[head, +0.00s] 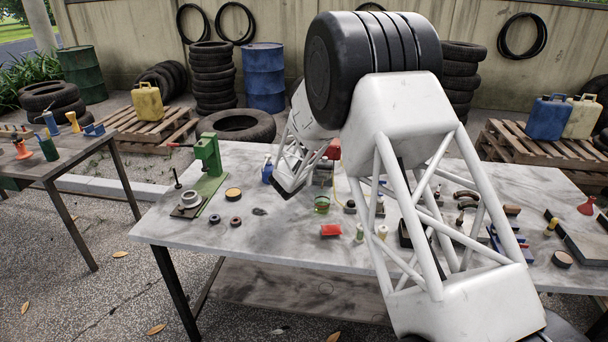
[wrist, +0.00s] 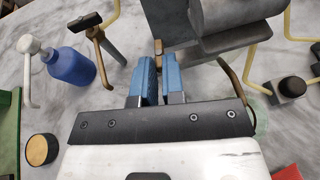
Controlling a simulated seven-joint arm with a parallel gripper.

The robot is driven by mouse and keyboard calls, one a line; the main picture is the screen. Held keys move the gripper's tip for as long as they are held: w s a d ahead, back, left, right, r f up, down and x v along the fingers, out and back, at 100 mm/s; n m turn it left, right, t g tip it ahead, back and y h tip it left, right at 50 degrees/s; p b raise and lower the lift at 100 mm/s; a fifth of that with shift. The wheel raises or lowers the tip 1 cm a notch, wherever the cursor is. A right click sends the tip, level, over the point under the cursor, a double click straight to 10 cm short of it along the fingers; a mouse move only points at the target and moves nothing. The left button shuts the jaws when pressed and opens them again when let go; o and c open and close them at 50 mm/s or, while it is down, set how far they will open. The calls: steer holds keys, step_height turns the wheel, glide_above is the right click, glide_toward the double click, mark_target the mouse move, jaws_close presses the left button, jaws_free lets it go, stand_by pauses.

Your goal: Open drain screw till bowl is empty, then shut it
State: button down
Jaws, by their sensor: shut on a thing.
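In the wrist view my gripper (wrist: 158,78) has two blue fingers close together, pointing at a grey metal body (wrist: 215,40). A small brown, brass-like piece (wrist: 158,47) shows at the fingertips; it looks like the drain screw, and the fingers appear shut on it. The bowl and any liquid in it cannot be made out. In the head view my own arm hides most of the cart, and my fingertips do not show clearly. A red part (head: 333,149) of what seems to be the compressor shows just beside the arm.
A blue pump bottle (wrist: 70,66) and a hammer (wrist: 97,36) are left of my fingers. A curved brown lever or pipe (wrist: 236,84) is close on the right.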

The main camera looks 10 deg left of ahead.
steer(key=c, duration=1.2)
jaws_free()
steer(key=shift+s, duration=0.1)
steer(key=shift+v, duration=3.85)
steer(key=shift+r, duration=0.1)
